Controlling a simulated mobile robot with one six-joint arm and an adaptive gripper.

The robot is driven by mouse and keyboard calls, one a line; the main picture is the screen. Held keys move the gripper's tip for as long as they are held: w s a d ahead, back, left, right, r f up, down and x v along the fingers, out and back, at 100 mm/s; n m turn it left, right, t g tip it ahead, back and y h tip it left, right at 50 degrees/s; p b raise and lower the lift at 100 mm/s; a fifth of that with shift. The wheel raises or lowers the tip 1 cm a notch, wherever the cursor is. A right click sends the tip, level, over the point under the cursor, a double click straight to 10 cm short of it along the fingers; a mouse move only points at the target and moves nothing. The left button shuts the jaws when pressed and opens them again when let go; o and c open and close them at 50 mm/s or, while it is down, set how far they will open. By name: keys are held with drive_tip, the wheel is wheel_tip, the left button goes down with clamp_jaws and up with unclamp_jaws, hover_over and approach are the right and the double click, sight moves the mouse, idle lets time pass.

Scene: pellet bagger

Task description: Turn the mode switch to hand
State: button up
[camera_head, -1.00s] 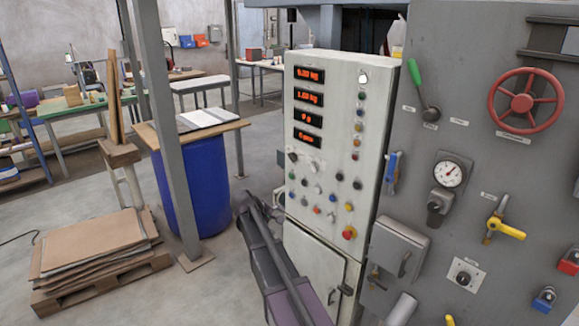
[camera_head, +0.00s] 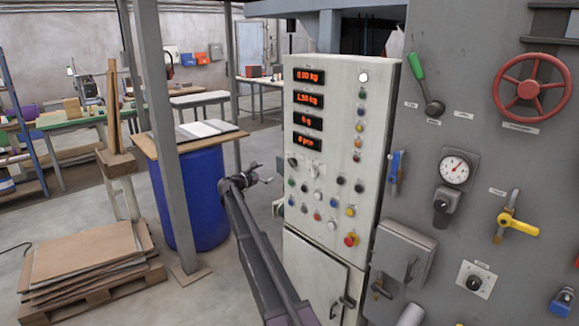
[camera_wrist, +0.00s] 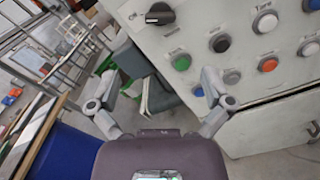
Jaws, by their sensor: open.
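The pale control cabinet (camera_head: 330,225) carries several knobs and buttons under its red displays. A black rotary switch (camera_wrist: 160,14) with a white mark shows at the top of the wrist view, ahead of my gripper and apart from it. In the head view a dark switch (camera_head: 292,161) sits at the left of the upper knob row; I take it for the same one. Its label is too small to read, so I cannot confirm it is the mode switch. My gripper (camera_head: 264,173) is open and empty, left of the cabinet face. Its spread fingers also show in the wrist view (camera_wrist: 157,82).
Buttons (camera_wrist: 265,22) crowd the panel beside the switch. A blue drum (camera_head: 190,200) under a board stands left of my arm, with a grey post (camera_head: 165,130) before it. A grey panel with a red handwheel (camera_head: 531,88) is at right.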

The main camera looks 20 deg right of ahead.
sight(290, 163)
drive_tip(key=x, duration=1.3)
drive_tip(key=shift+w+d, duration=0.1)
drive_tip(key=shift+d, duration=0.3)
drive_tip(key=c, duration=1.1)
